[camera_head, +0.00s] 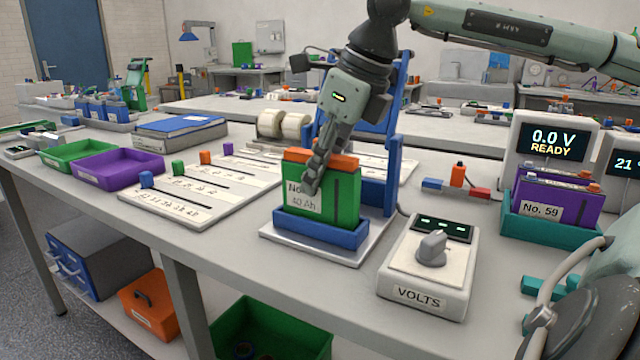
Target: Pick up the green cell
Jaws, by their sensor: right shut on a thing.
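The green cell (347,200) is a green block with an orange top and a white label. It sits upright in a blue holder (318,231) on a pale base plate, with a tall blue frame (393,140) behind it. My right gripper (316,180) comes down from above and is shut on the green cell at its upper part, covering some of the label. The cell's lower part is hidden in the holder. My left gripper is not in view.
A voltage box with a knob (431,249) stands just right of the holder. Further right, a purple cell (575,200) sits in a teal holder (545,229) below a READY display (553,139). A slider panel (176,217) lies left, with purple (91,175) and green trays beyond.

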